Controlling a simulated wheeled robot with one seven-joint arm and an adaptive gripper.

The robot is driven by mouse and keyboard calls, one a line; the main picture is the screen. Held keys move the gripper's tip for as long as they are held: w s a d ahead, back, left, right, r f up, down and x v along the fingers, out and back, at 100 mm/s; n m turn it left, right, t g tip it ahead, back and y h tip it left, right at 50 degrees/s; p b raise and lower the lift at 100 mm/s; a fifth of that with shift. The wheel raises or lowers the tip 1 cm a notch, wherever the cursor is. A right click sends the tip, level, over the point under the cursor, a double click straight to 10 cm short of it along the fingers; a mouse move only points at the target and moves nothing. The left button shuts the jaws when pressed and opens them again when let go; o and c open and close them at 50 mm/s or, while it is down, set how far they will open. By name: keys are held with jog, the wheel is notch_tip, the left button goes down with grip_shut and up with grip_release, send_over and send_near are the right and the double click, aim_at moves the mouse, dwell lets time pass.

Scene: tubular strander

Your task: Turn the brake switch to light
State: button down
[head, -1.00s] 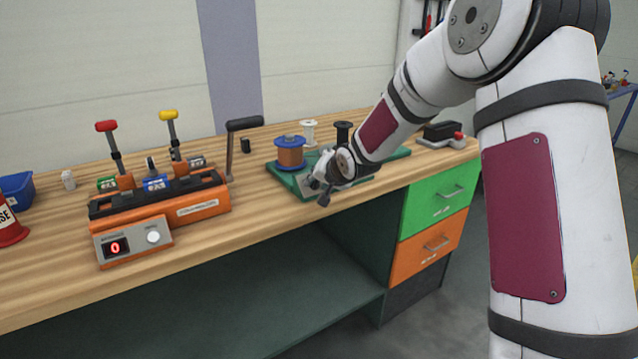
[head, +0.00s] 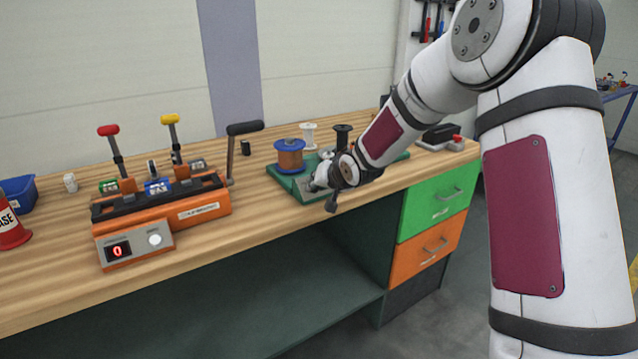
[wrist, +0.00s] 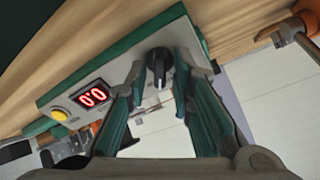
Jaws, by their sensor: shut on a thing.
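In the wrist view the brake switch is a black knob (wrist: 158,68) on a grey panel (wrist: 115,82) with a green edge. My gripper (wrist: 159,75) has one finger on either side of the knob and is closed on it. The markings around the knob are too small and too covered to read, so the setting cannot be told. A red display (wrist: 93,96) on the panel reads 0.0. In the head view my gripper (head: 317,182) is low over the front of the green-based unit (head: 284,184), and my wrist hides the knob.
A yellow button (wrist: 60,114) sits beside the display. A blue-flanged copper spool (head: 290,156) stands on the unit behind my gripper. An orange lever box (head: 204,208) is to the left, with a black-handled crank (head: 244,128). Bare wood lies between them.

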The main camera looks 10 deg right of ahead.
jog(key=n+y+p, duration=0.1)
jog(key=n+p, duration=0.1)
jog(key=n, duration=0.4)
jog(key=shift+p, duration=0.4)
jog(key=shift+n, duration=0.4)
jog(key=c, duration=1.7)
grip_release()
jog(key=shift+w+a, duration=0.1)
jog(key=v, duration=1.2)
jog(key=shift+f, duration=0.1)
